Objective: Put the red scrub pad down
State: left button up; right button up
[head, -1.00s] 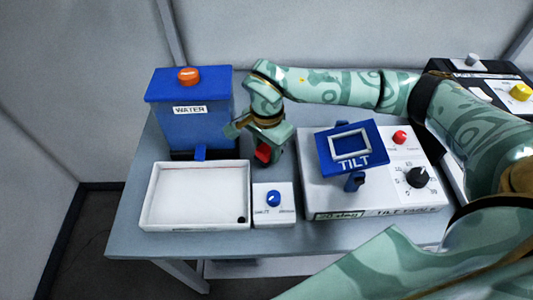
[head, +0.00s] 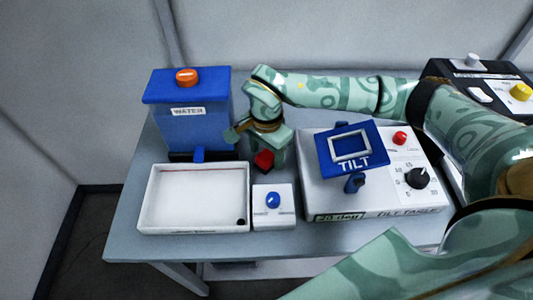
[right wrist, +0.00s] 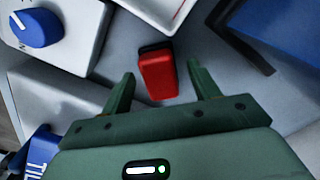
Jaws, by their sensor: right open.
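The red scrub pad (head: 264,161) is a small red block with a dark face. It is on the grey table between the white tray and the tilt table, just behind the small blue-knob box. In the right wrist view the pad (right wrist: 158,76) lies between and slightly beyond the fingertips, with a gap on both sides. My right gripper (head: 266,147) points down over it in the head view; in the wrist view the gripper (right wrist: 160,78) is open and empty. My left gripper is not in view.
A blue water tank (head: 190,120) with an orange knob stands behind the white tray (head: 146,205). The blue-knob box (head: 273,218) is in front of the pad. The tilt table (head: 325,192) with its blue plate is to the right. Little bare table surrounds the pad.

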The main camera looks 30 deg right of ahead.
aim_at(266, 155)
notch_tip(266, 155, up, 11)
jog(key=p, duration=0.2)
dwell(0.4)
